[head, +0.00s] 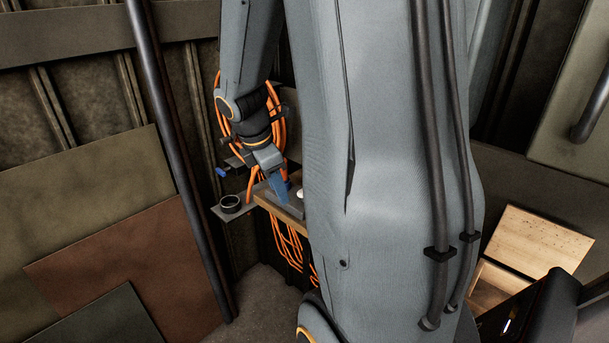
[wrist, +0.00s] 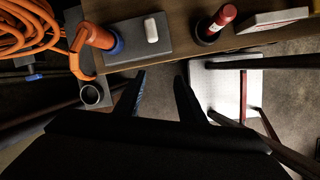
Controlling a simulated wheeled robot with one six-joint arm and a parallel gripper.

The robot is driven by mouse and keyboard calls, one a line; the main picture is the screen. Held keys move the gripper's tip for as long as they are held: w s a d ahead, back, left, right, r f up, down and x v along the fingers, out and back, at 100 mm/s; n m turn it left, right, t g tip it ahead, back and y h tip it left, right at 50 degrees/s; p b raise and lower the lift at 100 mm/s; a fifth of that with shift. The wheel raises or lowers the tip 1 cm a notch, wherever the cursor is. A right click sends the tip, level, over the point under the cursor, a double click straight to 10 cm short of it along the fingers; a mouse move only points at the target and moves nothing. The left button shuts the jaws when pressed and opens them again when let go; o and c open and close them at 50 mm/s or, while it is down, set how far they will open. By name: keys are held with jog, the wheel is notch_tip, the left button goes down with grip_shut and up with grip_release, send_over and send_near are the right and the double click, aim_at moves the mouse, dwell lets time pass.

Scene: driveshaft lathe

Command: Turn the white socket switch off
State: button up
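The white switch (wrist: 151,31) is a small rounded block on a grey socket plate (wrist: 165,50) in the wrist view. An orange plug (wrist: 98,36) with a blue collar sits at the left of the same plate. In the head view the switch shows as a small white spot (head: 300,194) beside my arm. My gripper (wrist: 160,75) has its two dark fingers apart with nothing between them. Its tips appear below the plate's near edge in the wrist view, apart from the switch. In the head view my gripper (head: 278,190) points down at the shelf; my arm hides part of the socket.
The socket plate lies on a wooden shelf (wrist: 185,52). A red and black cylinder (wrist: 216,23) and a white-topped box (wrist: 272,20) stand right of it. Coiled orange cable (wrist: 30,28) hangs at left, near a black ring (head: 230,203). A dark pole (head: 178,150) stands left.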

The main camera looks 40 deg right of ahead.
aim_at(304, 189)
jog(key=d+r+n+h+p, duration=0.1)
jog(key=d+r+n, duration=0.1)
jog(key=d+n, duration=0.3)
jog(key=shift+m, duration=0.5)
jog(key=x, duration=0.2)
jog(key=d+x, duration=0.1)
jog(key=x, duration=0.4)
jog(key=shift+w+d, duration=0.3)
jog(key=shift+w, duration=0.15)
jog(key=shift+c, duration=0.4)
